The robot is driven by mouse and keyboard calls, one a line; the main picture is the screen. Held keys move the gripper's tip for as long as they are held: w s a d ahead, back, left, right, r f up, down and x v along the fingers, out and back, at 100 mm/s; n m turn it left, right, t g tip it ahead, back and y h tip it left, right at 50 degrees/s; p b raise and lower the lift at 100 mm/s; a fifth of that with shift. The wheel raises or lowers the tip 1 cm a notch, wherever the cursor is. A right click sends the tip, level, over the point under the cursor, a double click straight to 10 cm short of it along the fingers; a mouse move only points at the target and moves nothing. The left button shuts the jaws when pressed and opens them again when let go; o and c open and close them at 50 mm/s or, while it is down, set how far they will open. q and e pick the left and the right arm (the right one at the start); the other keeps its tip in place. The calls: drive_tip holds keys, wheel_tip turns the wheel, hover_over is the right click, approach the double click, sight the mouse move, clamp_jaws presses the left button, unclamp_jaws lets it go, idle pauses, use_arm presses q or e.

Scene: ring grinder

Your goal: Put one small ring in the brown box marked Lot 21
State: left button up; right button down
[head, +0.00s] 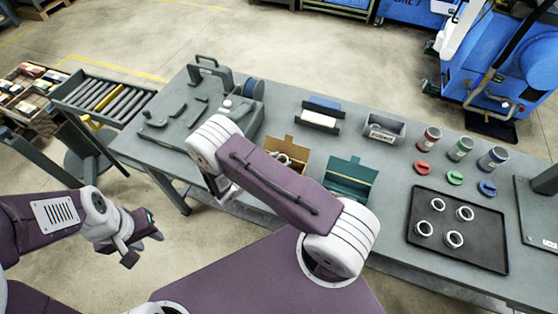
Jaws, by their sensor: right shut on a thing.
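The brown box (300,143) stands open on the bench, left of a teal box (350,172). My forearm hides its front and any lot mark. A pale ring-like shape (284,158) shows at its opening; whether it is held cannot be made out. Several metal rings lie on the black tray (480,255), among them a front-left ring (424,229) and a front-right ring (453,239). My right arm reaches across towards the brown box. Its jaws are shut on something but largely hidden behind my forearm. My left gripper (146,244) is open and empty, off the bench at left.
A grey machine fixture (185,110) stands at the bench's back left. A grey bin (384,130) stands behind the teal box. Red, green and blue cans (460,149) with lids stand behind the tray. A roller rack (105,98) stands left of the bench.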

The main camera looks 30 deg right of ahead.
drive_tip(key=shift+w+f+b, duration=0.1)
drive_tip(key=shift+f+b, duration=0.25)
drive_tip(key=shift+f, duration=0.15)
drive_tip(key=c, duration=0.8)
unclamp_jaws()
drive_tip(key=shift+r, duration=0.1)
